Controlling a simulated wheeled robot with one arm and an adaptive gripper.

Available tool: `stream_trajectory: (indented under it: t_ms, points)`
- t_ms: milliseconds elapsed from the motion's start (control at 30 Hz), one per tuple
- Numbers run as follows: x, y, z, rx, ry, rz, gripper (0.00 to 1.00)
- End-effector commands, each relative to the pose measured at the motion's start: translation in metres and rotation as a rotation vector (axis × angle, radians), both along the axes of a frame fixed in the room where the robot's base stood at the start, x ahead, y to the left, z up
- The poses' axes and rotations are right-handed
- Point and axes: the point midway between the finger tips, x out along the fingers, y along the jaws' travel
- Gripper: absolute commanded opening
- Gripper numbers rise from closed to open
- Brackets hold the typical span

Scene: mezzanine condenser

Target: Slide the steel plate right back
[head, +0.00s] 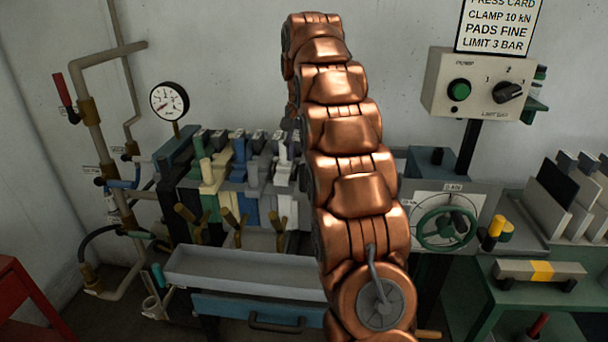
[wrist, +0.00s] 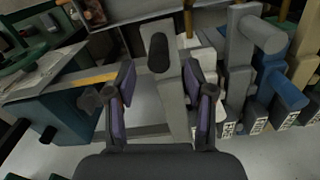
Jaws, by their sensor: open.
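In the wrist view, my gripper (wrist: 159,78) is open, with its two purple-padded fingers spread apart. A grey plate (wrist: 172,100), which looks like the steel one, stands between the fingers. Its dark rounded handle end (wrist: 158,52) points up towards the camera. Gaps show between the fingers and the plate, and I cannot see any contact. Another grey plate (wrist: 238,62) with a thick round handle stands to the right, then a blue plate (wrist: 285,88). In the head view, my copper-coloured arm hides the gripper and part of the plate stack (head: 235,165).
A green handwheel (head: 447,228) is on the press end at the right. A grey trough (head: 245,270) runs along the front, above a blue drawer (head: 260,308). Wooden-looking handles (head: 235,225) stick up before the stack.

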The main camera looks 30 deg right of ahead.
Motion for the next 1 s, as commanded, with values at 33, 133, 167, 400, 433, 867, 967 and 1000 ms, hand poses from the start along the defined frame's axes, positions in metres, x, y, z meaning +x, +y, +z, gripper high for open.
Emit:
stream_trajectory:
  t_ms: [33,133,167,400,433,867,967,1000]
  points:
    - [0.002,-0.004,0.002,-0.002,-0.004,-0.008,0.54]
    - [0.003,-0.006,0.000,-0.002,-0.005,-0.016,0.54]
    - [0.003,-0.007,-0.002,-0.002,-0.005,-0.017,0.54]
    - [0.003,-0.006,-0.026,0.000,-0.003,-0.016,0.54]
    - [0.002,-0.006,-0.029,0.000,-0.003,-0.016,0.54]
    - [0.002,-0.006,-0.053,0.000,-0.001,-0.016,0.54]
    - [0.002,-0.006,-0.061,0.001,0.001,-0.016,0.54]
    - [0.002,-0.006,-0.064,0.001,0.001,-0.016,0.54]
